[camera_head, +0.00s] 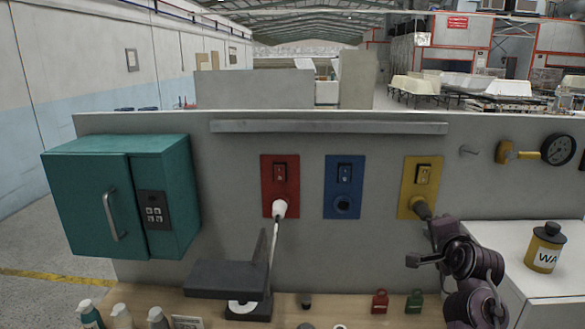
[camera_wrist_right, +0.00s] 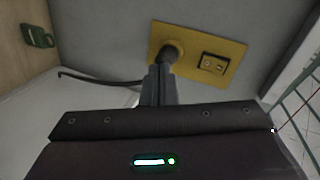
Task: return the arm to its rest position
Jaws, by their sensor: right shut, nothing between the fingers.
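My right gripper (camera_head: 432,221) is at the yellow socket panel (camera_head: 408,190), in front of the black plug (camera_head: 421,209). In the right wrist view its fingers (camera_wrist_right: 158,80) are closed together, with nothing seen between them. The black plug (camera_wrist_right: 172,52) sits at the yellow panel (camera_wrist_right: 195,35), just beyond the fingertips; whether they touch it is unclear. A dark cable (camera_wrist_right: 100,76) runs left from near the plug. My right arm comes in from the lower right. My left gripper is not in view.
A red panel (camera_head: 267,180) holds a white plug (camera_head: 279,208) with a hanging cable; a blue panel (camera_head: 344,175) is beside it. A teal cabinet (camera_head: 85,200) and dark grey stand (camera_head: 220,279) are at left. A yellow-black canister (camera_head: 545,245) stands on the white cabinet right of my arm.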

